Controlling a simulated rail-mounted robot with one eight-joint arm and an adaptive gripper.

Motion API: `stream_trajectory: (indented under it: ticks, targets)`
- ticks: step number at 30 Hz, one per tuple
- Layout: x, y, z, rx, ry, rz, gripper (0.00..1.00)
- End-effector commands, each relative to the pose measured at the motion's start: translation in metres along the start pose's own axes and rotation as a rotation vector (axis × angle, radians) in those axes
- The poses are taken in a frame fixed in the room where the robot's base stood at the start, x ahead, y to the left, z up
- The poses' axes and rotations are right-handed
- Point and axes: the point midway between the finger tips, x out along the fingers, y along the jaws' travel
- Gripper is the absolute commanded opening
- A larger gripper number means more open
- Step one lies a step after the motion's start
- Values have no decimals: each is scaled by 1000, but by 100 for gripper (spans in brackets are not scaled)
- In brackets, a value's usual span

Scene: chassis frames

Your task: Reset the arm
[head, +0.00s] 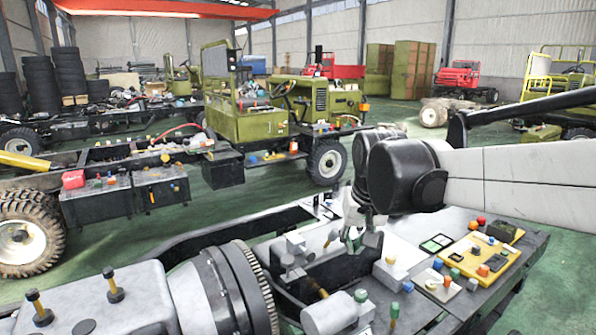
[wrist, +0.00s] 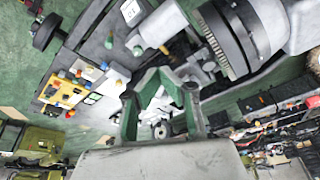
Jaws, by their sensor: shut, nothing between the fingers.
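My arm reaches in from the right in the head view, with a white link and a dark wrist joint. My gripper (wrist: 166,82) shows in the middle of the wrist view, its dark fingers with green inner faces bent in toward each other at the tips. It is shut and holds nothing. In the head view it is small and partly hidden by the wrist joint, above the near chassis frame (head: 440,310). I cannot tell its exact height above the frame's parts.
A yellow tray (head: 476,258) with coloured knobs lies on the near chassis at right. A large grey engine housing with a toothed ring (head: 243,290) stands at the front. Behind are a green truck (head: 240,122) and another chassis. Green floor (head: 260,195) is open between them.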

Motion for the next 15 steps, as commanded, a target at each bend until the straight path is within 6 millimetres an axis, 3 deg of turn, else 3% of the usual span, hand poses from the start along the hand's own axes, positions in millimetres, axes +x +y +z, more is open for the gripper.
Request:
stream_trajectory:
  ticks: [7, 15]
  targets:
    - [-13, 28, 63, 5, 82, 6, 0]
    - [-12, 52, 132, 7, 173, 19, 0]
